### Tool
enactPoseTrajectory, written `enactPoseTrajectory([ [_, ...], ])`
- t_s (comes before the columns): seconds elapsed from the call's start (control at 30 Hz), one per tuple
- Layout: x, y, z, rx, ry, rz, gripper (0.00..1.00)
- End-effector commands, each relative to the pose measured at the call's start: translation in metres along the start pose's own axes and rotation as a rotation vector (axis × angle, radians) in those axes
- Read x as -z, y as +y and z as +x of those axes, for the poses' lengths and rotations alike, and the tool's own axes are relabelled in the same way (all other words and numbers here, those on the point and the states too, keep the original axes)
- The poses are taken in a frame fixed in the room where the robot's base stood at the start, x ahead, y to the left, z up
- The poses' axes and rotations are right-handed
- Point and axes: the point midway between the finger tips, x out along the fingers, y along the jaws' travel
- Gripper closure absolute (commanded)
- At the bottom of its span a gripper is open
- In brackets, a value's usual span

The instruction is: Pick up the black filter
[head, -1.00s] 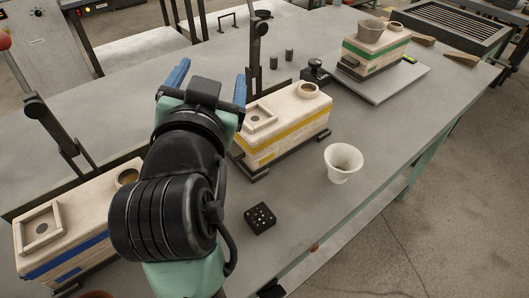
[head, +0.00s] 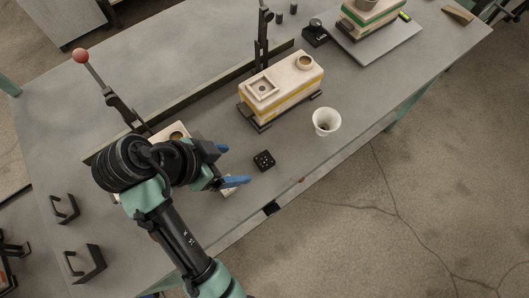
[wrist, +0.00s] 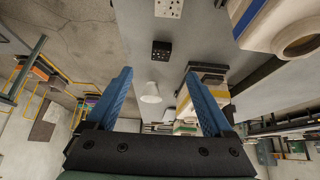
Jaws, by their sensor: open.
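The black filter (head: 264,161) is a small dark block with pale holes in its top. It lies flat on the grey table, left of the white cup. My gripper (head: 232,166) has two blue fingers spread apart with nothing between them. It is just left of the filter in the head view, and its fingertips point toward it. In the wrist view the filter (wrist: 161,50) shows beyond the open fingers (wrist: 157,75), roughly in line with the gap. The filter appears apart from the fingers.
A white cup (head: 326,122) stands right of the filter. A yellow-striped mold box (head: 281,86) stands behind it. Another mold box (head: 172,134) is partly hidden by my arm. In the wrist view a white perforated block (wrist: 169,8) lies near the filter. The table's front edge is close.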

Motion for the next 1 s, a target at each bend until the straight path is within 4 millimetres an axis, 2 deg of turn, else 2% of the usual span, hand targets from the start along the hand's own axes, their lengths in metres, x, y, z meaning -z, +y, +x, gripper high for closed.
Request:
enactPoseTrajectory([
  [0.03,-0.003,0.0,0.01,-0.002,0.0,0.001,0.14],
  [0.33,0.0,0.0,0.059,-0.003,-0.001,0.0,0.14],
  [0.63,0.004,-0.001,0.083,0.0,-0.001,0.0,0.14],
  [0.83,0.011,-0.001,0.113,-0.002,-0.001,-0.001,0.14],
  [1.0,0.011,-0.002,0.126,0.003,-0.001,-0.002,0.14],
])
